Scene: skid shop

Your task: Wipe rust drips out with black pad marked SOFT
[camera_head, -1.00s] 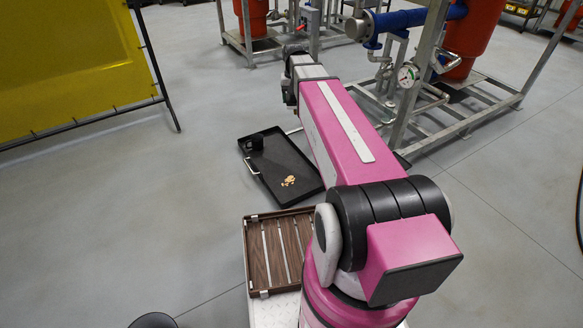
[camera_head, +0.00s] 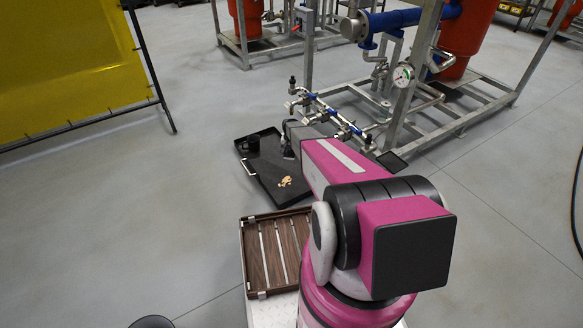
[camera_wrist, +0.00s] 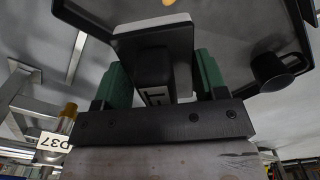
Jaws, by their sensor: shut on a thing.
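A black tray (camera_head: 264,171) lies on the floor ahead of me. Orange-tan rust drips (camera_head: 285,182) are on its right part, and one spot (camera_wrist: 168,2) shows at the top edge of the wrist view. My gripper (camera_wrist: 161,75) has green fingers shut on a black pad (camera_wrist: 153,50) with a pale lower layer. Only part of its white lettering shows, ending in what looks like "FT". In the head view the gripper end (camera_head: 289,150) is over the tray's right side, largely hidden by my arm. Whether the pad touches the tray is unclear.
A black mug (camera_head: 249,145) stands in the tray's far left corner, also in the wrist view (camera_wrist: 274,70). Beyond are a blue-handled valve manifold (camera_head: 330,115) and a metal skid frame (camera_head: 410,100). A slatted wooden tray (camera_head: 270,250) sits nearer me. Floor at left is clear.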

